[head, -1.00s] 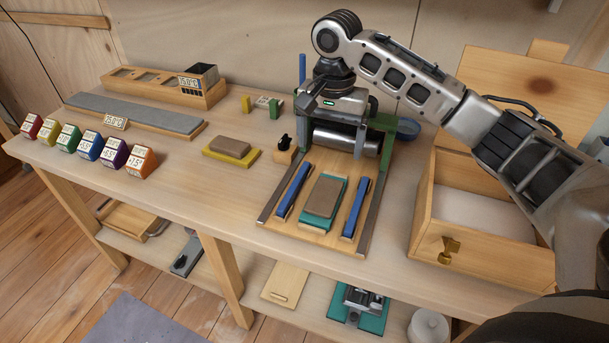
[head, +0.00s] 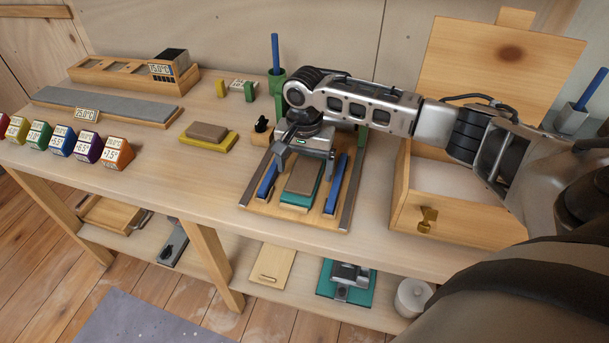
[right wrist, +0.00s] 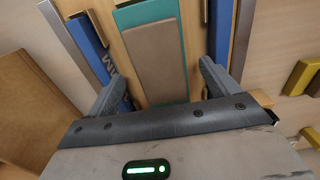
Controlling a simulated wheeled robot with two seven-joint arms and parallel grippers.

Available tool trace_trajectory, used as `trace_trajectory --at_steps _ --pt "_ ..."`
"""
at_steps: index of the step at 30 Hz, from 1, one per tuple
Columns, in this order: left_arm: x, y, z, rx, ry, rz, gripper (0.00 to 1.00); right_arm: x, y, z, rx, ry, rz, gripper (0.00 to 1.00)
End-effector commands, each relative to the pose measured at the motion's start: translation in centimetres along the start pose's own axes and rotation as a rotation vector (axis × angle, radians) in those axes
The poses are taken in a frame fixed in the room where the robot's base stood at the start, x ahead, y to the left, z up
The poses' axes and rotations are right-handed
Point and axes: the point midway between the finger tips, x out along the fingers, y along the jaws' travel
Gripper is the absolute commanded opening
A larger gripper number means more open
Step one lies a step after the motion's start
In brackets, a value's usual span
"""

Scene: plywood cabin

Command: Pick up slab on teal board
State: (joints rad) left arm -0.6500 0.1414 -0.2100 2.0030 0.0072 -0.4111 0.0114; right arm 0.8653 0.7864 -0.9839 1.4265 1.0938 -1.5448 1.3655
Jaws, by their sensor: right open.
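The brown slab (head: 305,177) lies on the teal board (head: 296,204), on a wooden bed between two blue bars. My right gripper (head: 303,170) is over the far part of the slab, open, with its fingers pointing down. In the right wrist view the slab (right wrist: 158,60) lies between the two open fingers (right wrist: 160,90), one on each side, with a gap to both. The teal board (right wrist: 150,14) shows along the slab's edges. Whether the fingertips reach down to slab level I cannot tell. My left gripper is out of view.
Blue bars (head: 336,184) and (head: 266,179) flank the board closely. A wooden box (head: 408,212) with a raised lid stands to the right. A yellow board (head: 226,143) with another brown slab lies to the left. The table front between is clear.

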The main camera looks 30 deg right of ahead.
Motion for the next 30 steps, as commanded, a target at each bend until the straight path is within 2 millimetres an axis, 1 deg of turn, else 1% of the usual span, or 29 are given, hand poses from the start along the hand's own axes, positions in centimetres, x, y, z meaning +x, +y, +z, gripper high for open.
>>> trace_trajectory --at_steps 1,4,7,12,13,14,15,17,18,19,20,21,26,30 --pt "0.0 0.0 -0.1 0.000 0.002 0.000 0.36 0.8 0.0 0.0 0.001 -0.001 0.002 0.87" --pt "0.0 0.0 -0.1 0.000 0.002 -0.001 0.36 1.7 0.0 0.0 0.000 0.000 0.000 0.87" --pt "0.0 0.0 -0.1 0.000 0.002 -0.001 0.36 2.0 0.0 0.0 0.000 0.001 -0.001 0.87" --pt "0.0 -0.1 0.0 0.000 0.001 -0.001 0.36 2.0 0.0 0.0 -0.001 0.001 -0.001 0.87" --pt "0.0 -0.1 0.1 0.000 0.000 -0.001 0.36 2.0 0.0 0.0 -0.001 0.001 -0.001 0.82" --pt "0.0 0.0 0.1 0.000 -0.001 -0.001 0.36 2.0 0.0 0.0 -0.001 0.001 -0.001 0.73" --pt "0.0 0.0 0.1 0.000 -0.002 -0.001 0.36 2.0 0.0 0.0 -0.001 0.001 -0.001 0.62" --pt "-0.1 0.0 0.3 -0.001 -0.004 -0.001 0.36 2.0 0.0 0.0 -0.001 0.001 -0.001 0.46" --pt "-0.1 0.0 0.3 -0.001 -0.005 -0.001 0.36 2.0 0.0 0.0 -0.001 0.001 -0.001 0.34" --pt "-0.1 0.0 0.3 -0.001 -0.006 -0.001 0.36 2.0 0.0 0.0 -0.001 0.001 -0.001 0.29" --pt "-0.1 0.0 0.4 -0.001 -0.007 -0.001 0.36 1.9 0.0 0.0 -0.001 0.002 -0.002 0.29" --pt "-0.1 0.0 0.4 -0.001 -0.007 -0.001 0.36 1.9 0.0 0.0 -0.001 0.002 -0.002 0.25" --pt "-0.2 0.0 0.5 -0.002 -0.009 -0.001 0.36 1.8 0.0 0.0 0.000 0.002 -0.002 0.24" --pt "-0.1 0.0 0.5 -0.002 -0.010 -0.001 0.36 1.4 -0.1 0.0 -0.001 0.002 -0.004 0.24"
